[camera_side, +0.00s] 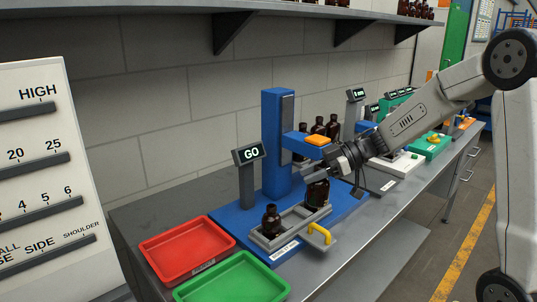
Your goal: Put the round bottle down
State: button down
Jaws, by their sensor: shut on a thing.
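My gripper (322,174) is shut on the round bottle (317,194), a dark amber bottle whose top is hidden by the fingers. The bottle is upright at the right end of a grey open holder (268,243). I cannot tell whether its base touches the holder floor. A second amber bottle (271,222) with a dark neck stands upright in the left end of the same holder, apart from my gripper. The holder sits on the blue base of a station (277,140) with a column.
A small display reading GO (249,154) stands left of the column. A yellow handle (319,233) is at the holder's front. A red tray (187,249) and a green tray (232,280) lie empty at the left. Several amber bottles (318,127) stand behind my gripper.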

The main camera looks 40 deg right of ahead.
jog(key=w+a, duration=0.7)
jog(key=a, duration=0.5)
jog(key=w+a, duration=0.8)
jog(key=a, duration=0.3)
jog(key=shift+s+f, duration=0.15)
jog(key=shift+f, duration=2.35)
jog(key=w+a+f, duration=0.3)
jog(key=w+f, duration=0.6)
jog(key=w, duration=0.4)
jog(key=shift+a+f, duration=0.25)
jog(key=shift+w+f, duration=0.1)
jog(key=shift+w, duration=0.05)
